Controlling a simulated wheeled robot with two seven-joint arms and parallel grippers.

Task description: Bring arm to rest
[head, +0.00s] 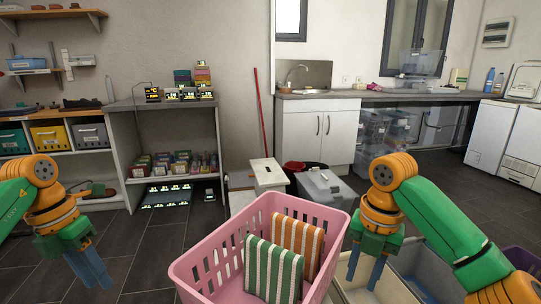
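My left arm comes in from the left edge, green and orange. Its gripper (91,272) points down over the floor at the lower left, with no object seen at its blue fingers. The fingers lie close together in this view, and I cannot tell if they are apart. My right arm comes in from the lower right. Its gripper (364,274) points down just right of the pink basket, its two blue fingers apart with nothing seen between them. Neither gripper appears to touch the basket.
A pink basket (196,260) stands in front, holding a green-striped cloth (272,272) and an orange-striped cloth (298,240). Pale bins (400,285) stand under my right arm. Dark floor is clear at left.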

